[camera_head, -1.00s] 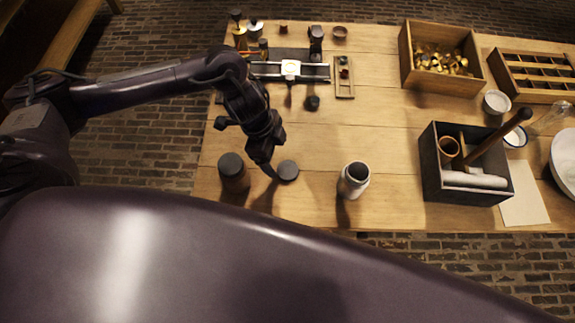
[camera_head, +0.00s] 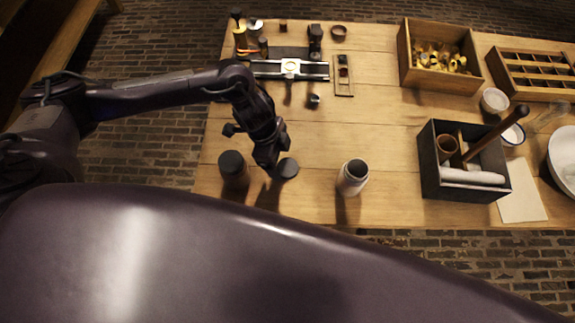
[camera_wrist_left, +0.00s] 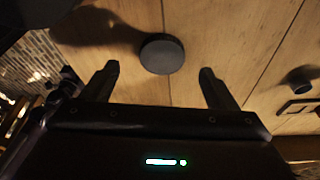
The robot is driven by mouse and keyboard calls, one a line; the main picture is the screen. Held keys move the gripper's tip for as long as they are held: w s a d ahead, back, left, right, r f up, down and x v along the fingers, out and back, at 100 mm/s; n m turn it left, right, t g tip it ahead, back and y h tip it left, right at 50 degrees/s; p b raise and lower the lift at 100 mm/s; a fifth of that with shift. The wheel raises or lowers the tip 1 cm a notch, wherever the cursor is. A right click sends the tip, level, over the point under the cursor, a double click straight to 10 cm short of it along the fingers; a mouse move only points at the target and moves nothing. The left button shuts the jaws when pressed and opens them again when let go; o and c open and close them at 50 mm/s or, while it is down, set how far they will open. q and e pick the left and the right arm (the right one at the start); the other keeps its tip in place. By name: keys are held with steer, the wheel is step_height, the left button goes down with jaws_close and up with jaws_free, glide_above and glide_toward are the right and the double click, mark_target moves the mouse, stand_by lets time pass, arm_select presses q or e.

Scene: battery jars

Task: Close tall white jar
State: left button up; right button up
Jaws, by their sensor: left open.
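The tall white jar (camera_head: 352,178) stands upright and open near the table's front edge, its dark mouth facing up. A dark round lid (camera_head: 287,168) lies on the table to its left. The lid also shows in the left wrist view (camera_wrist_left: 162,54), ahead of and between my two fingers. My left gripper (camera_head: 268,162) is open, pointing down just beside the lid in the head view. In the left wrist view the open fingers (camera_wrist_left: 160,80) have nothing between them. My right gripper is in neither view.
A dark divided box (camera_head: 430,172) with a wooden handle is to the right. A crate of brass pieces (camera_head: 406,60) stands behind. The middle of the table is clear.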

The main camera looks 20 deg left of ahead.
mark_target(287, 167)
arm_select(q)
steer(key=x, duration=0.4)
steer(key=shift+w+d+f+p, duration=0.15)
steer(key=shift+w+d+p, duration=0.05)
steer(key=shift+p, duration=0.1)
steer(key=c, duration=1.1)
